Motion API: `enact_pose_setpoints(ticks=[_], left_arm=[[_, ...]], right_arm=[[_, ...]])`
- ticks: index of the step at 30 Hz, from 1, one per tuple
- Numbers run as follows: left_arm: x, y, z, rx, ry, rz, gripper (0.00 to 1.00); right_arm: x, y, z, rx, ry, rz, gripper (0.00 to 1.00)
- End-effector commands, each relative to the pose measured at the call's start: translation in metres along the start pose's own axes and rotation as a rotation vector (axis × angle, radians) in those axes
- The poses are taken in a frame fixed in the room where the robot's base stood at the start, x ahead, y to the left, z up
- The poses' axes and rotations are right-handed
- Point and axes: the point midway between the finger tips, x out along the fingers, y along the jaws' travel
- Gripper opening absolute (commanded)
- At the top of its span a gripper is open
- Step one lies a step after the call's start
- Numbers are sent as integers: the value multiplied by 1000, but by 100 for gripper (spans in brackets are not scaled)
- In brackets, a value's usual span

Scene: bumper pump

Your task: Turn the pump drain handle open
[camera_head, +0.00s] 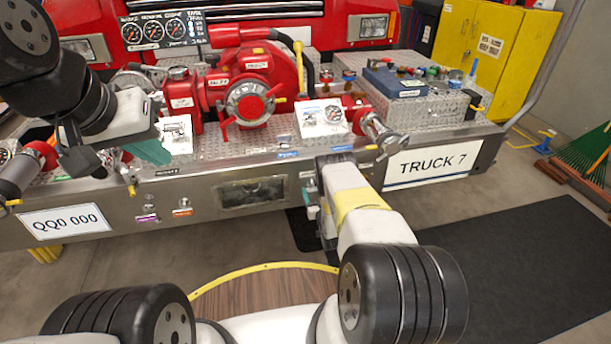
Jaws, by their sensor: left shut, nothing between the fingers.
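The pump (250,85) is red with a round metal cap and red levers, mounted on the truck's bumper. A small yellow-tipped handle (131,187) hangs at the bumper's front face, left of centre. I cannot tell from the labels which one is the drain handle. My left gripper (85,165) is shut and empty over the bumper's left part, left of the yellow-tipped handle. My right gripper (325,205) is at the bumper's front edge, mostly hidden by its own arm, and its fingers cannot be made out.
The steel bumper (420,143) carries a TRUCK 7 plate (432,164) and small knobs (182,202) on its front. A blue case (400,83) lies on the right deck. A yellow cabinet (485,50) stands behind. A dark mat (520,270) covers clear floor at right.

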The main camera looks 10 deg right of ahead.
Motion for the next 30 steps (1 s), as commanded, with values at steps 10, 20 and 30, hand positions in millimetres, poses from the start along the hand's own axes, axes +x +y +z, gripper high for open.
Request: enact_pose_setpoints(ticks=[10, 20, 30], left_arm=[[0, 0, 0, 0, 0, 0, 0], [0, 0, 0, 0, 0, 0, 0], [0, 0, 0, 0, 0, 0, 0]], right_arm=[[0, 0, 0, -26, 0, -1, 18], [0, -3, 0, -371, 1, -2, 18], [0, -2, 0, -421, 2, 0, 18]])
